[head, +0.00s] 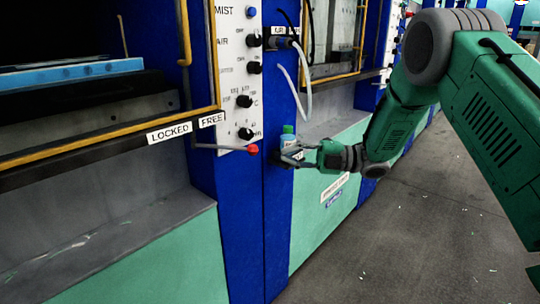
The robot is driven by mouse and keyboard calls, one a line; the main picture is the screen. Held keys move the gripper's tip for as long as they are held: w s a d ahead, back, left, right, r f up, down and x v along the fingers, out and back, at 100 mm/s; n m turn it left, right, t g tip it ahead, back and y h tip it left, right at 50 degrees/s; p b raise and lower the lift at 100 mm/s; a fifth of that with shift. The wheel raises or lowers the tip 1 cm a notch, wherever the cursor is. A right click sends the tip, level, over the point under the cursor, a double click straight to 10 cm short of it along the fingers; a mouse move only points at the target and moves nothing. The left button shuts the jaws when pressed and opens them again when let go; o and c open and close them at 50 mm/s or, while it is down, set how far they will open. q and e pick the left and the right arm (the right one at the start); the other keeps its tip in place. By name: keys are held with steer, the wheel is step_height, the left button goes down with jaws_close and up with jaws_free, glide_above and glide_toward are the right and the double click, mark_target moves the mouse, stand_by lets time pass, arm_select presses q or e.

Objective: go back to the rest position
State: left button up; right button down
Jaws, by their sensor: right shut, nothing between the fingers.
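My right arm, green with grey joints, comes in from the right in the head view. Its gripper (300,155) is shut and empty in front of the blue press column, just right of the red lever knob (253,149). A small bottle with a green cap (288,130) stands right behind the gripper; whether they touch I cannot tell. My left gripper is not in view.
A white control panel (238,85) with black knobs is on the blue column. LOCKED and FREE labels (190,128) sit by the lever. A white hose (293,85) hangs near the bottle.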

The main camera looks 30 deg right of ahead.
steer(key=shift+s+d+f, duration=0.1)
steer(key=shift+d+f, duration=0.1)
steer(key=shift+d, duration=0.6)
steer(key=shift+a, duration=0.25)
steer(key=s+a+f+m+h, duration=0.2)
steer(key=f+m+h, duration=0.2)
steer(key=f+m, duration=0.3)
steer(key=s+a+f+m+t+h, duration=0.1)
steer(key=s+a+f+m+h, duration=0.3)
steer(key=f, duration=0.6)
steer(key=s+a+f+m+h, duration=0.1)
steer(key=f+m+h, duration=0.2)
steer(key=f+m, duration=0.45)
steer(key=s+f+m+g+h, duration=0.1)
steer(key=s+f+m+g, duration=0.2)
steer(key=s, duration=0.7)
steer(key=s+f+m+g+h, duration=0.2)
steer(key=s+f+m+g, duration=0.1)
steer(key=s, duration=0.7)
steer(key=s+f+m+g+h, duration=0.2)
steer(key=s+f, duration=0.3)
steer(key=s, duration=0.5)
steer(key=shift+a+f+m+g, duration=0.2)
steer(key=shift+a+m+g, duration=0.25)
steer(key=shift+g, duration=0.35)
